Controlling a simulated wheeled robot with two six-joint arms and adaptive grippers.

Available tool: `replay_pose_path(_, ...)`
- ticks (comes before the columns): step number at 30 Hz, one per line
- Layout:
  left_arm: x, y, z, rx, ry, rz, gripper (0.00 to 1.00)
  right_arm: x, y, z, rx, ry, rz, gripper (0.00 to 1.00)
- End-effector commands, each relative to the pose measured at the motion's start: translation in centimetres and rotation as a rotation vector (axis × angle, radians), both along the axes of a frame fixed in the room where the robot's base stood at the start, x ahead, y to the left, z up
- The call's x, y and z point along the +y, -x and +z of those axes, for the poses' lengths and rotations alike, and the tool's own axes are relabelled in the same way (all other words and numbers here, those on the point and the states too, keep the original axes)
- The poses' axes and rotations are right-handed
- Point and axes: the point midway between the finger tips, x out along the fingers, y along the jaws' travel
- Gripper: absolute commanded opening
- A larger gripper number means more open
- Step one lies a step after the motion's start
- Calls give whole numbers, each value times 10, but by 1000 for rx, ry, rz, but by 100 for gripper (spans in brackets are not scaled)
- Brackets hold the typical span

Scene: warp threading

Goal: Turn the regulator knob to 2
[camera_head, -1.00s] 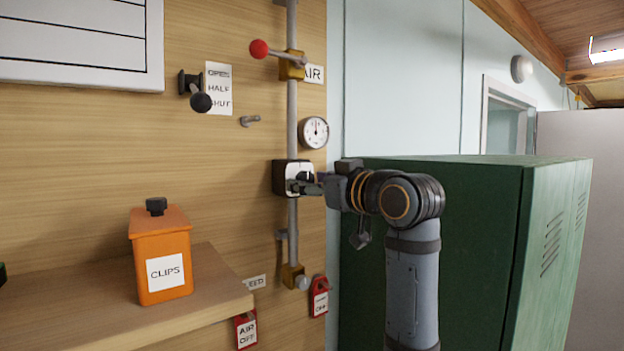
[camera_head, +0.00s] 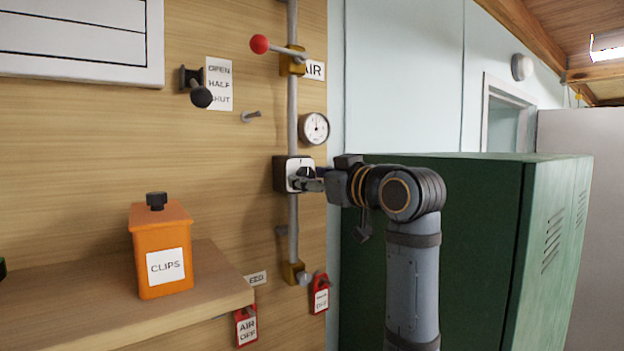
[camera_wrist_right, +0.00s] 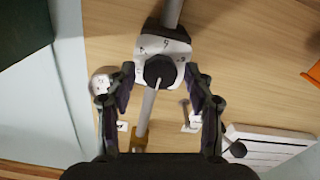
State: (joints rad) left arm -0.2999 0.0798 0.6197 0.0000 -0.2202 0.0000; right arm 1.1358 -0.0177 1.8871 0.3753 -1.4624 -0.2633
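The regulator (camera_head: 281,173) is a dark box with a white dial face on the grey pipe. In the right wrist view its black round knob (camera_wrist_right: 160,71) carries a white pointer line that points down in that picture, and figures on the white dial plate (camera_wrist_right: 150,44) are too small to read surely. My right gripper (camera_head: 310,180) is at the dial in the head view and partly hides the knob. In the wrist view the right gripper (camera_wrist_right: 160,76) is open, one finger on each side of the knob, with visible gaps. My left gripper is not in view.
A gauge (camera_head: 314,128) and a red-balled lever (camera_head: 260,44) are above the regulator. Red tags (camera_head: 320,295) hang below. An orange clips box (camera_head: 162,252) stands on a wooden shelf (camera_head: 75,295) at left. A green cabinet (camera_head: 450,240) stands close behind my right arm.

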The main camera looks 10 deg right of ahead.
Motion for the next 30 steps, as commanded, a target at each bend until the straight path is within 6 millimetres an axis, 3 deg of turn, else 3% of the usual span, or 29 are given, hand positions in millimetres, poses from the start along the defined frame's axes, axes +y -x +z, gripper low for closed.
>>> replay_pose_path(11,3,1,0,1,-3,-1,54,-3,6,0,-1,-1,-2,58)
replay_pose_path(24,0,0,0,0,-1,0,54,-41,95,0,-2,5,-6,58)
replay_pose_path(30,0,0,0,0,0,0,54,-46,110,0,1,0,-2,58)
